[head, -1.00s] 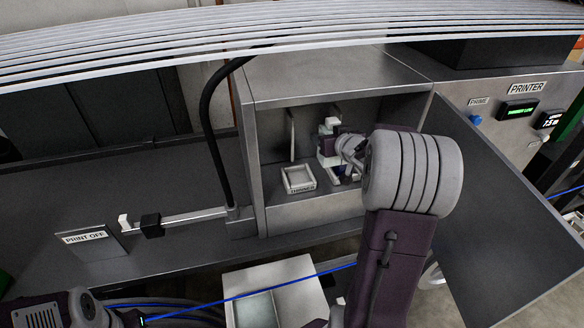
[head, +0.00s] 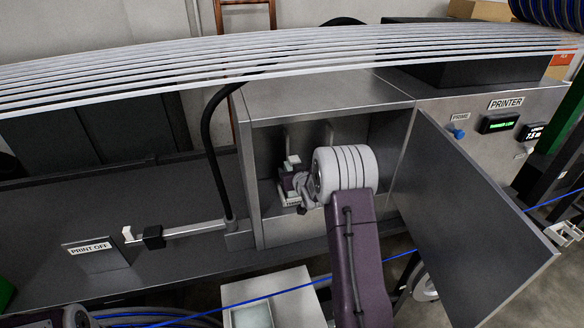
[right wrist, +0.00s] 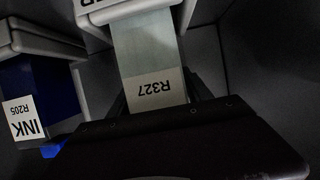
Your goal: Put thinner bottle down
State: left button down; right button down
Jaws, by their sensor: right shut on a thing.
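The thinner bottle, a pale translucent block labelled R327 (right wrist: 148,62), is between my right gripper's dark fingers (right wrist: 157,97), which are shut on it. It appears upside down in the right wrist view. Its far end meets a white tray (right wrist: 128,14) with a partly cut label; I cannot tell whether it rests on the bottom. In the head view my right gripper (head: 297,182) is inside the open cabinet, over the white tray (head: 286,201), which it mostly hides. The bottle's pale top (head: 292,160) shows above it.
A blue ink bottle labelled INK R205 (right wrist: 32,88) stands in its own white holder beside it. The cabinet (head: 252,165) encloses my gripper; its open door (head: 470,215) is at the right. A blue cable (head: 270,298) crosses low in front.

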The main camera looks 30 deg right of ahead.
jog(key=shift+w+d+f, duration=0.1)
jog(key=shift+w+f, duration=0.1)
jog(key=shift+w, duration=0.15)
jog(key=shift+c, duration=2.2)
grip_release()
jog(key=shift+w+d+f, duration=0.1)
jog(key=shift+w+f, duration=0.15)
jog(key=shift+w, duration=0.2)
jog(key=shift+s+a+r, duration=0.2)
jog(key=shift+s+r, duration=0.1)
jog(key=shift+s, duration=0.45)
jog(key=shift+s+r+b, duration=0.1)
jog(key=shift+s+b, duration=0.15)
jog(key=shift+b, duration=0.25)
jog(key=b+v, duration=0.2)
jog(key=v, duration=0.1)
jog(key=shift+s+a+r+b, duration=0.1)
jog(key=shift+s+b, duration=0.3)
pick_arm(q)
jog(key=f, duration=0.2)
jog(key=f+b, duration=0.1)
jog(key=f, duration=0.1)
jog(key=w+f+b, duration=0.1)
jog(key=shift+f, duration=0.4)
pick_arm(e)
jog(key=v, duration=0.6)
jog(key=shift+s+r, duration=0.3)
